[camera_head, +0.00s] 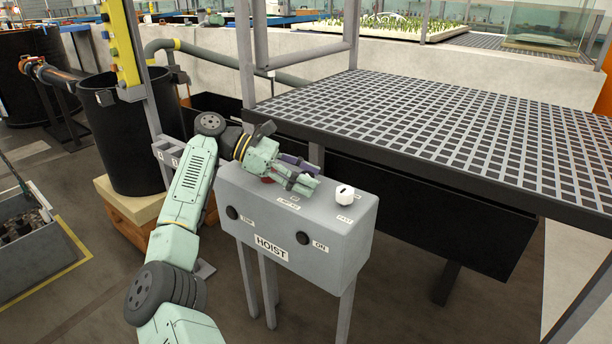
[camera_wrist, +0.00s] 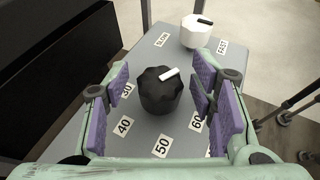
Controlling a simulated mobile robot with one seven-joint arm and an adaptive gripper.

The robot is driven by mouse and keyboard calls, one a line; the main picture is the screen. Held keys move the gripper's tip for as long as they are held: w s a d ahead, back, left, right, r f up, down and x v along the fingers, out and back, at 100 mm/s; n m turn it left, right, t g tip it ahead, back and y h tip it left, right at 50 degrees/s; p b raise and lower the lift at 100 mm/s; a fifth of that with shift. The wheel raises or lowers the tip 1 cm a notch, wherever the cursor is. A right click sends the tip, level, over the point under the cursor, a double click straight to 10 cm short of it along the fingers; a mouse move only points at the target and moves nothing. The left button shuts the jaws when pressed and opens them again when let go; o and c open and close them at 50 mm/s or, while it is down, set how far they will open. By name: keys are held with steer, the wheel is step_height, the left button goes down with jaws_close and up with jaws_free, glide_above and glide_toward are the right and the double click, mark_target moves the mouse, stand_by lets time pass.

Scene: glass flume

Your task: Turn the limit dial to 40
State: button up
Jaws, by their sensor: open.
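The limit dial (camera_wrist: 160,96) is a black fluted knob on the grey hoist box (camera_head: 330,228). In the wrist view its white pointer mark slants to the upper right, away from the 40 label (camera_wrist: 124,127) at lower left. Labels 30 (camera_wrist: 127,90), 50 (camera_wrist: 162,146) and 60 (camera_wrist: 197,122) also show around it. My gripper (camera_wrist: 157,92) is open, with purple pads on either side of the dial and a gap visible on both sides. In the head view my gripper (camera_head: 304,178) is over the box top and hides the dial.
A white knob (camera_head: 345,193) with SLOW and FAST labels stands beyond the dial; it also shows in the wrist view (camera_wrist: 197,32). Two black buttons (camera_head: 303,238) sit on the box front. A grated platform (camera_head: 470,135) stands close behind, and a grey post rises behind the box.

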mark_target(278, 187)
steer(key=shift+v, duration=3.75)
steer(key=shift+d, duration=0.1)
